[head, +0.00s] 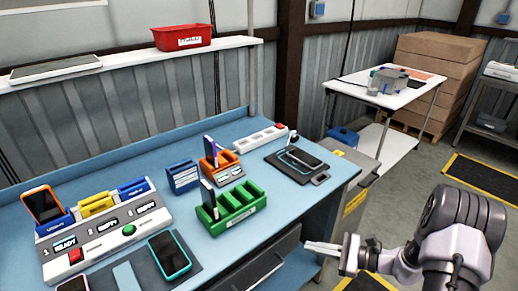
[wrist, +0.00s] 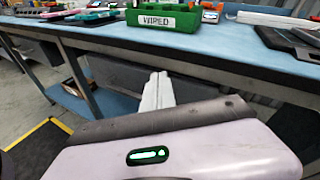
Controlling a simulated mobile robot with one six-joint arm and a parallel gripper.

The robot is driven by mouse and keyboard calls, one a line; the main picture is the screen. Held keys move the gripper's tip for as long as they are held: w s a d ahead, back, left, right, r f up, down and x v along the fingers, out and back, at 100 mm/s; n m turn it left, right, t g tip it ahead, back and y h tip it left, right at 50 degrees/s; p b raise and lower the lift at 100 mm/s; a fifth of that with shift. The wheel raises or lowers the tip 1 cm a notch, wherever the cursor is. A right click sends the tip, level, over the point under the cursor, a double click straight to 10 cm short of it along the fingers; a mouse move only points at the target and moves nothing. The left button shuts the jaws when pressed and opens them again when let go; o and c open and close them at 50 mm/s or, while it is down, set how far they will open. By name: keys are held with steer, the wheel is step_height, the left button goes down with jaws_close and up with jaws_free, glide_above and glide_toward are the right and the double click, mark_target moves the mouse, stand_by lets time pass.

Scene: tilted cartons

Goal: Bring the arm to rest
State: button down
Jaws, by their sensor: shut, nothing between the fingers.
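My gripper (head: 322,247) is in front of the blue workbench (head: 150,165), near its front edge and beside the dark drawer, at the lower right in the head view. Its pale fingers are together with nothing between them. In the wrist view my gripper (wrist: 157,88) points toward the drawer (wrist: 120,80) below the bench top. I cannot tell the exact gap to the drawer.
On the bench stand a green rack (head: 232,205) labelled WIPED in the wrist view, an orange rack (head: 218,165), a charging station (head: 100,235), several phones and a power strip (head: 260,138). A white table (head: 395,95) and stacked cartons (head: 435,70) stand behind. Floor is open at right.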

steer(key=s+a+r+n+g+h, duration=0.3)
steer(key=s+a+r+n, duration=0.2)
steer(key=r, duration=0.3)
steer(key=s+a+r+n+g+h, duration=0.2)
steer(key=s+a+r+n+g, duration=0.1)
steer(key=s+a+r+n, duration=0.4)
steer(key=s+d+r+n+t+h, duration=0.1)
steer(key=s+r+n+t+h, duration=0.1)
steer(key=s, duration=0.4)
steer(key=s+d+r+n+t+h, duration=0.1)
steer(key=s+r+n+t+h, duration=0.1)
steer(key=s+r+h, duration=0.3)
steer(key=shift+s+d+r+t, duration=0.3)
steer(key=shift+s+d+r, duration=0.1)
steer(key=shift+r, duration=0.45)
